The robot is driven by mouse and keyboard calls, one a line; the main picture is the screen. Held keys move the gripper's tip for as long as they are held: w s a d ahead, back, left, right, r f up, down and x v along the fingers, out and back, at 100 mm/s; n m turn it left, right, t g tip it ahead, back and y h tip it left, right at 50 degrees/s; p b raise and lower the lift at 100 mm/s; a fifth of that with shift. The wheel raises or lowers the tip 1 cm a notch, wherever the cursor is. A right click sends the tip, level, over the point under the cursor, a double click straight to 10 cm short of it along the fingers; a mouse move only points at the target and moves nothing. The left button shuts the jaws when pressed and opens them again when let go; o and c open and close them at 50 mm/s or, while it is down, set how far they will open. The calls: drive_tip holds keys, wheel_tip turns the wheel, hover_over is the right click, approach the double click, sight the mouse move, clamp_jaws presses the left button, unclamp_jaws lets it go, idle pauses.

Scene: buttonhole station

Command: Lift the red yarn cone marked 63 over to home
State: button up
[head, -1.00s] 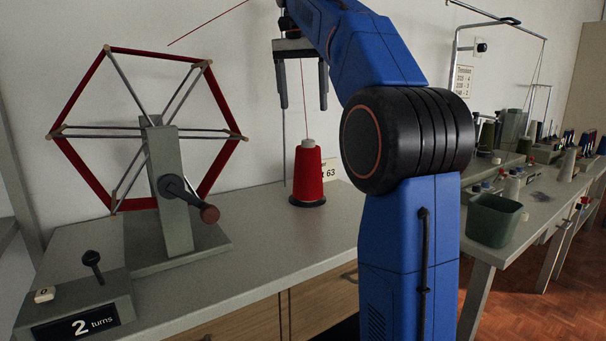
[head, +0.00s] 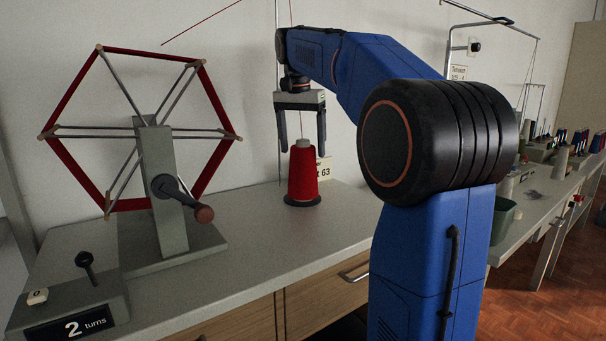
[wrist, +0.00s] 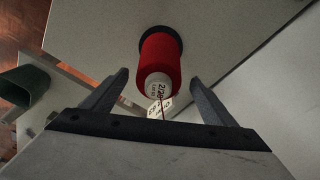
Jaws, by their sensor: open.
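The red yarn cone (head: 302,172) stands upright on a dark round base on the grey bench, in front of a white card (head: 325,169) whose visible part reads 63. In the wrist view the cone (wrist: 160,58) lies ahead, between the lines of the fingers, with its white top and small printed label towards me. A red thread runs up from it. My gripper (head: 303,150) points down over the cone, open and empty, its fingertips on either side of the cone's top.
A reel with red rim bars (head: 140,130) and a crank stands left of the cone. A box with a lever and a "2 turns" display (head: 78,328) sits at the bench's front left. A green bin (head: 503,222) is partly hidden behind my arm. Bare bench (head: 250,235) lies in front of the cone.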

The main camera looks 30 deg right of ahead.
sight(304, 155)
drive_tip(key=shift+d+f, duration=0.2)
drive_tip(key=shift+f, duration=0.7)
drive_tip(key=shift+d+f, duration=0.15)
drive_tip(key=shift+f, duration=0.75)
drive_tip(key=c, duration=1.4)
drive_tip(key=shift+r, duration=6.8)
